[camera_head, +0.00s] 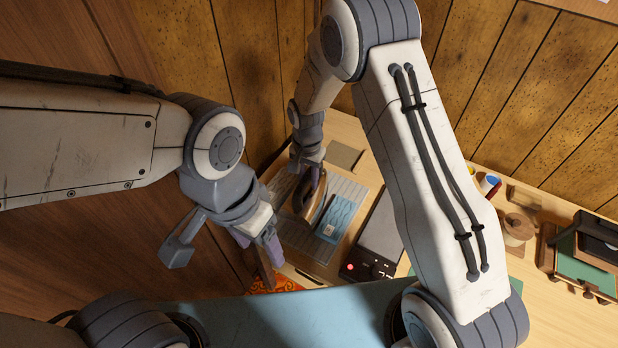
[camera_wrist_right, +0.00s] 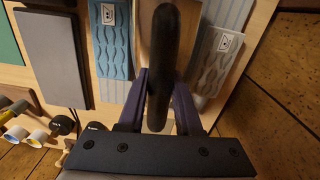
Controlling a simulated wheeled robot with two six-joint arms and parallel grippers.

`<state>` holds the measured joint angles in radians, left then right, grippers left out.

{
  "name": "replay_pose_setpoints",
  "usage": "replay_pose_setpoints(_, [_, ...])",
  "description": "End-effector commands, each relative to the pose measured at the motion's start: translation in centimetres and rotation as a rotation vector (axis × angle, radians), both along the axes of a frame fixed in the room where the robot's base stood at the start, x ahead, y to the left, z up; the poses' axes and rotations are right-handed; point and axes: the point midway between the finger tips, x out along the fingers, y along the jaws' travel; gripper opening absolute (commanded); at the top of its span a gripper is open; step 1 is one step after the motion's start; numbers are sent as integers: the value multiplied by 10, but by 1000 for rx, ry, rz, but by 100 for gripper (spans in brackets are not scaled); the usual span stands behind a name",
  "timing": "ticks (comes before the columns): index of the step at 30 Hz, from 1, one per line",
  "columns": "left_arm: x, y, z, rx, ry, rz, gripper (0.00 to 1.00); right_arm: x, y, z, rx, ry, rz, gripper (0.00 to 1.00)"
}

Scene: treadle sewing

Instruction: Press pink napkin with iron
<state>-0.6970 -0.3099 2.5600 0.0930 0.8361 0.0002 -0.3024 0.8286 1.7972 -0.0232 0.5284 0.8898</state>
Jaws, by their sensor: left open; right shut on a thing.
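My right gripper (camera_head: 312,165) is shut on the handle of the iron (camera_head: 306,198). In the right wrist view its purple fingers (camera_wrist_right: 162,92) are on both sides of the dark iron handle (camera_wrist_right: 165,50). The iron is over the grey-blue striped mat (camera_head: 348,188); whether its sole touches cannot be told. A blue patterned cloth (camera_head: 338,216) with a white tag lies right beside the iron, and a paler tagged cloth (camera_wrist_right: 219,58) shows on its other side in the wrist view. No pink napkin can be made out. My left gripper (camera_head: 266,248) is open near the table's front-left edge.
A dark flat slab with a red-lit control panel (camera_head: 368,266) is right of the mat. A thread spool (camera_head: 517,229), cups and a green-and-black box (camera_head: 588,262) stand farther right. An orange patterned cloth (camera_head: 275,286) is below my left gripper. A wooden wall is behind.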

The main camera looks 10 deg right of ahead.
Motion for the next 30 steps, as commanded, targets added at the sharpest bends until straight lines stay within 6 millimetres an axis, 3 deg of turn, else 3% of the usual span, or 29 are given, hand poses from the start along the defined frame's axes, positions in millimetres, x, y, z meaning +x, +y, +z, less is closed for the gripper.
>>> replay_pose_setpoints(30, [0, 0, -6, 0, 0, 0, 68, 1, 0, -8, 1, -3, 0, 0])
